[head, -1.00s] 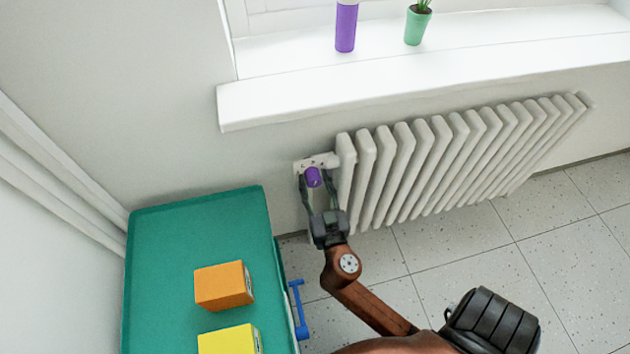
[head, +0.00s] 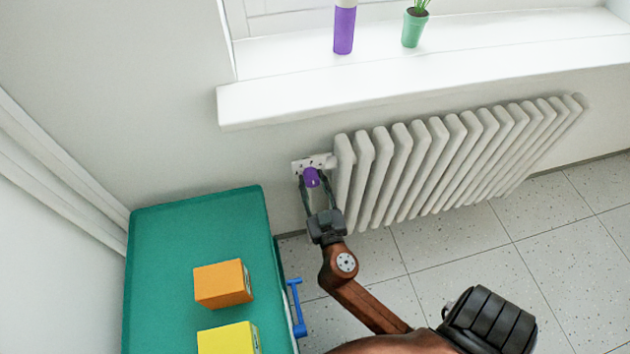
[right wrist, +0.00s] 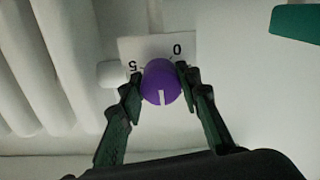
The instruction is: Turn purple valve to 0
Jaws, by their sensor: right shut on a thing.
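The purple valve (head: 311,178) is a round knob on a white plate (head: 301,167) on the wall, at the left end of the radiator. My right gripper (head: 312,180) reaches up to it from below and is shut on it, one finger on each side. In the right wrist view the purple valve (right wrist: 161,84) has a white mark pointing toward the bottom of the picture. The plate there (right wrist: 150,48) shows an upside-down 0 at upper right and a 5 at left, partly beside a finger. My left gripper is not in view.
A white radiator (head: 440,160) stands just right of the valve, under a window sill (head: 420,85) with a purple bottle (head: 344,30) and a potted plant (head: 414,27). A green-topped cart (head: 165,255) with a blue handle (head: 297,308) and orange (head: 222,285) and yellow (head: 227,340) boxes stands at lower left.

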